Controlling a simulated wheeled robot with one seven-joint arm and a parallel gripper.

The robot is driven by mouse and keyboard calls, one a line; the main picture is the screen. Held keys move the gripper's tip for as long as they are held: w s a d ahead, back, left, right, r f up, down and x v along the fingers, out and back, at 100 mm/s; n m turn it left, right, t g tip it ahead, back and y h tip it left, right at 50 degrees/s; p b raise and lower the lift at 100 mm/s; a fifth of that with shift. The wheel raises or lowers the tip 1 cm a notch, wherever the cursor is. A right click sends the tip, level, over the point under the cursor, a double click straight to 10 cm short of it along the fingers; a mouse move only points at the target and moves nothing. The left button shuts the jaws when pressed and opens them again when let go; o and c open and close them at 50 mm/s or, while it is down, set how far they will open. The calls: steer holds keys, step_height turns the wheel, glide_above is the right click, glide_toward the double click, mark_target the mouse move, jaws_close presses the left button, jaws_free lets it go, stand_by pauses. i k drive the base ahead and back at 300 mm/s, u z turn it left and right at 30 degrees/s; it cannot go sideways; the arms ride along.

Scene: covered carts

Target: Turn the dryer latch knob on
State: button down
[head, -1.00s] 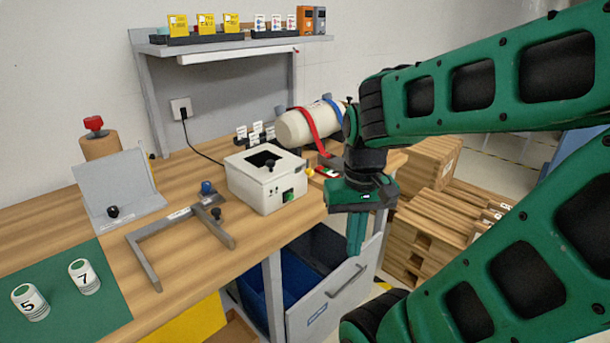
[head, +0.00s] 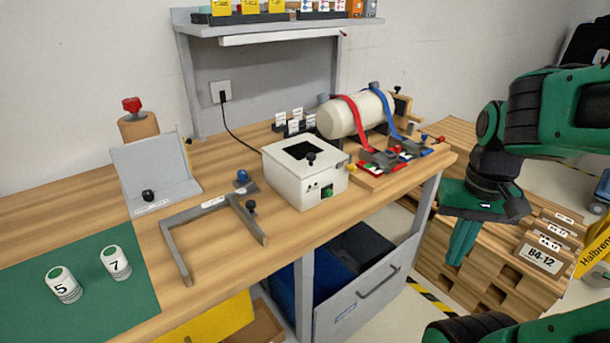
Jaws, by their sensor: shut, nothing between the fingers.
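A white box (head: 290,180) with a dark opening in its top stands on the wooden bench, its cable running to a wall socket; it looks like the dryer. A black knob (head: 311,158) is on its top by the opening, and a green knob (head: 327,191) is on its front face. I cannot tell which of these is the latch knob, nor read its setting. My green gripper (head: 456,262) points down, shut and empty, right of the bench and well apart from the box.
A metal frame (head: 168,240) lies left of the box. An open drawer (head: 365,298) juts below the bench. Wooden crates (head: 470,270) stand behind my gripper. Numbered cans (head: 115,262) stand on a green mat.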

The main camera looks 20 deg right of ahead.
mark_target(351, 166)
steer(key=z, duration=0.55)
steer(key=k, duration=1.3)
steer(key=z, duration=0.8)
steer(key=i, duration=1.25)
steer(key=u, duration=0.35)
